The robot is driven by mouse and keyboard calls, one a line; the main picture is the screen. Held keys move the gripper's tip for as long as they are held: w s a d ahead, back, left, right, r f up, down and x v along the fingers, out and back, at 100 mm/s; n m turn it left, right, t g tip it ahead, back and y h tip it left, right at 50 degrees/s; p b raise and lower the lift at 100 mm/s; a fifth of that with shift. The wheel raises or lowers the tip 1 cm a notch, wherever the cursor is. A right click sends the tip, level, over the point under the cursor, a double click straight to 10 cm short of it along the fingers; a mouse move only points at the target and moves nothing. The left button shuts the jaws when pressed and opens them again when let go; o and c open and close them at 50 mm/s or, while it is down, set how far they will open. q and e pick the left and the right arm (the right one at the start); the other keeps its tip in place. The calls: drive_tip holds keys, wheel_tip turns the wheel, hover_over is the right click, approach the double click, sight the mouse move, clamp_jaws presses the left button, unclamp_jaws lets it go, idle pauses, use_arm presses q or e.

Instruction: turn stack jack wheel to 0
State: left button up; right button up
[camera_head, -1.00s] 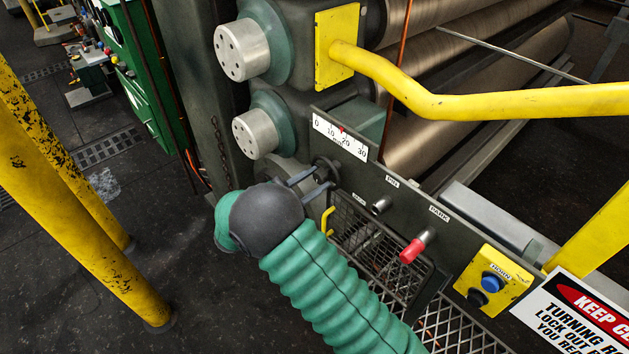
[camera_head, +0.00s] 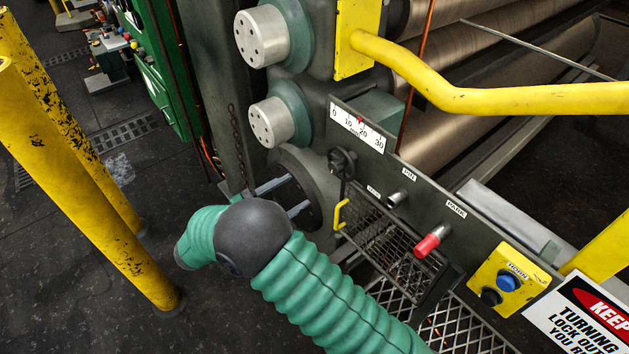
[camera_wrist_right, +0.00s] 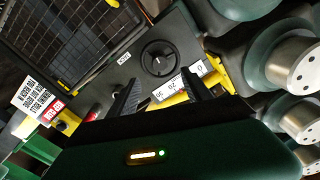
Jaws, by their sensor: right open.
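The stack jack wheel (camera_head: 341,161) is a small black handwheel on the dark panel, just below the left end of the white scale plate (camera_head: 358,127). The scale runs from 0 to 30, and its red pointer (camera_head: 360,119) stands between 10 and 20. My right gripper (camera_head: 299,191) is open and empty, left of the wheel and apart from it. The scale plate (camera_wrist_right: 180,83) partly shows between the fingers there. My left gripper is not in view.
A red PARK handle (camera_head: 429,242) and a PIN knob (camera_head: 399,198) sit right of the wheel. A yellow handle (camera_head: 341,215) and mesh guard (camera_head: 390,250) lie below. A yellow rail (camera_head: 480,101) crosses above. A yellow HORN box (camera_head: 508,279) is lower right.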

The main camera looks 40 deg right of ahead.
drive_tip(key=a, duration=0.5)
drive_tip(key=shift+s+a, duration=0.1)
drive_tip(key=shift+s, duration=0.1)
